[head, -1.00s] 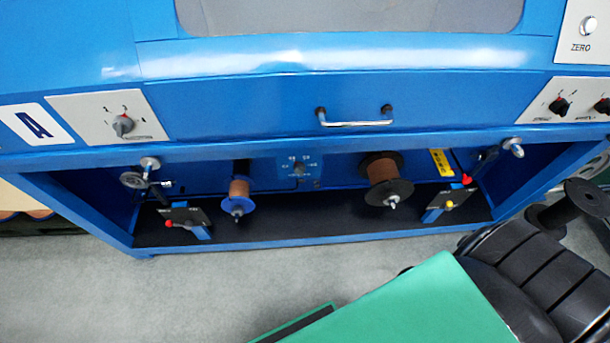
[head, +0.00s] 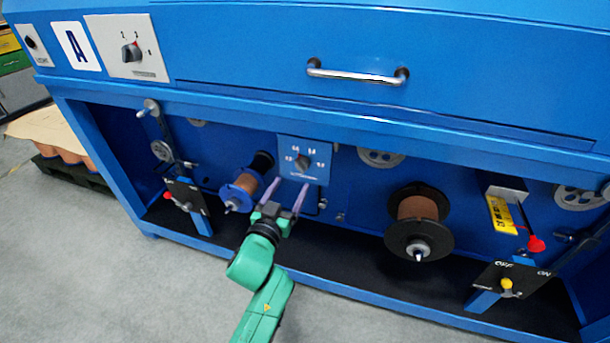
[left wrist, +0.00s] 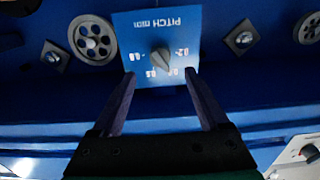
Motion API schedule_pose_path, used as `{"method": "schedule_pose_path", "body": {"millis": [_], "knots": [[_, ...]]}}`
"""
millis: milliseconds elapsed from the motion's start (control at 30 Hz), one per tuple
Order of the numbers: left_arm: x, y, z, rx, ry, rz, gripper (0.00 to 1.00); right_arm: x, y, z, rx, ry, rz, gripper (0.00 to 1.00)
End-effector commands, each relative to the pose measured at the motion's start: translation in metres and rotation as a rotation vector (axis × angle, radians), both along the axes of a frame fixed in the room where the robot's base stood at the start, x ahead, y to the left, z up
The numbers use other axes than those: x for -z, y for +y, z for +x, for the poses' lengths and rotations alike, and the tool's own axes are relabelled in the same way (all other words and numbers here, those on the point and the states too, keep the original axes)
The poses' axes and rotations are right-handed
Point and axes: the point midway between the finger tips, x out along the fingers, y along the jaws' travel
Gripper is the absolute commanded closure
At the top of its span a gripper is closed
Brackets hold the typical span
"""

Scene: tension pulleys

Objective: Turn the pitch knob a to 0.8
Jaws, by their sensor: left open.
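The pitch knob (head: 302,162) is a small dark knob on a blue plate (head: 318,176) at the back of the machine's open bay. In the left wrist view the knob (left wrist: 160,60) is upper centre, on a plate reading PITCH upside down. The small numbers are hard to read, and I cannot tell the exact setting. My left gripper (head: 289,185) is open and empty, its two fingers reaching up toward the plate from below. In the left wrist view its fingertips (left wrist: 159,74) lie either side of the knob's lower part, apart from it. My right gripper is out of view.
A blue-flanged spool (head: 241,189) stands left of my gripper, and a larger black-flanged spool (head: 418,225) stands to the right. A handle (head: 357,75) and the panel front overhang the bay. Black switch plates (head: 508,279) sit low at the sides.

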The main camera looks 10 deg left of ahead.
Motion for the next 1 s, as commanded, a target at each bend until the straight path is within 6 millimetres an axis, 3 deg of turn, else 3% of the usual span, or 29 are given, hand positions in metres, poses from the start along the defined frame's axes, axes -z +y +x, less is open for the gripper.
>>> {"method": "schedule_pose_path", "body": {"millis": [100,300,600,633,800,833,1000], "knots": [[0.002,-0.002,0.034,0.0,-0.002,0.002,0.22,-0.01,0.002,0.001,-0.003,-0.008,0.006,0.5],[0.002,-0.004,0.07,0.0,0.001,0.0,0.22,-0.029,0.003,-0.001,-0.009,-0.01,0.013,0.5],[0.001,-0.005,0.077,0.0,0.003,-0.001,0.22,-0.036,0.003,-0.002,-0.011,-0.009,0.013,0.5],[0.001,-0.005,0.077,0.0,0.003,-0.001,0.26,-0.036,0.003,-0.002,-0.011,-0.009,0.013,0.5],[0.001,-0.005,0.077,0.0,0.003,-0.001,0.91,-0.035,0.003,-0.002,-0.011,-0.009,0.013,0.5],[0.001,-0.005,0.077,0.0,0.003,-0.001,1.0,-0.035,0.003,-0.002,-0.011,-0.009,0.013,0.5],[0.002,-0.005,0.077,0.0,0.003,0.004,1.0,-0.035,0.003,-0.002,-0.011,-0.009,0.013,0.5]]}}
